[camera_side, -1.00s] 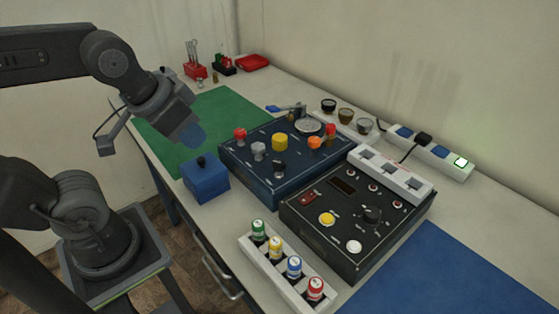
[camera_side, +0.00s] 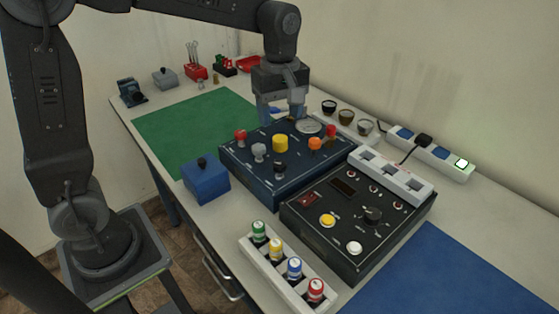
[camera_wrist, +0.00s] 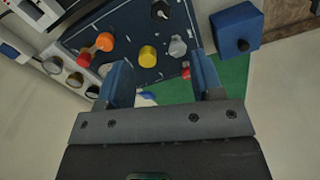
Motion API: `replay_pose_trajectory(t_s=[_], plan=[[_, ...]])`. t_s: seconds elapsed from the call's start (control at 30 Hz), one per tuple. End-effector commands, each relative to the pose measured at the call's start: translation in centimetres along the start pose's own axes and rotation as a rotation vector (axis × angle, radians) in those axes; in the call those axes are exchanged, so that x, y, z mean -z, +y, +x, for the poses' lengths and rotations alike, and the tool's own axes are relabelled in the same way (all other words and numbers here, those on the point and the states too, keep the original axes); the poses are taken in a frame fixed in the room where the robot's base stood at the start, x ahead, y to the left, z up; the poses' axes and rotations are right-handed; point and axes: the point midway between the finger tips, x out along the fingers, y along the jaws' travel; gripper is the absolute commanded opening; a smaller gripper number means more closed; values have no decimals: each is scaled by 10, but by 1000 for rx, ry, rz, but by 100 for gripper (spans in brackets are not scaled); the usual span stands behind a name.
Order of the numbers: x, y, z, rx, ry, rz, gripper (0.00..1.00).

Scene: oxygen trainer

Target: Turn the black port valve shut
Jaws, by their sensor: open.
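The small black valve (camera_side: 279,166) sits near the front edge of the dark blue panel (camera_side: 307,176). In the wrist view it is at the top edge (camera_wrist: 160,10), partly cut off. My gripper (camera_side: 281,110) is open and empty above the back of the panel, pointing down. In the wrist view its two blue fingers (camera_wrist: 162,80) are well apart, with the black valve beyond them. The yellow knob (camera_side: 280,143) lies between my gripper and the black valve.
Grey (camera_side: 259,150), red (camera_side: 240,134) and orange (camera_side: 315,143) knobs stand around on the panel. A round gauge (camera_side: 309,126) is beside my gripper. A blue box (camera_side: 205,180) with a black knob stands left of the panel. The green mat (camera_side: 180,130) is clear.

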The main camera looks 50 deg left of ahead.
Motion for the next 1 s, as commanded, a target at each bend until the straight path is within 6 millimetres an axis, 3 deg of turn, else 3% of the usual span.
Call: replay_pose_trajectory(t_s=[0.6, 0.8, 1.0], plan=[[0, -1, 112, 3, -1, 3, 60], [0, -1, 129, 2, 0, 3, 60], [0, -1, 132, -1, 0, 3, 60]])
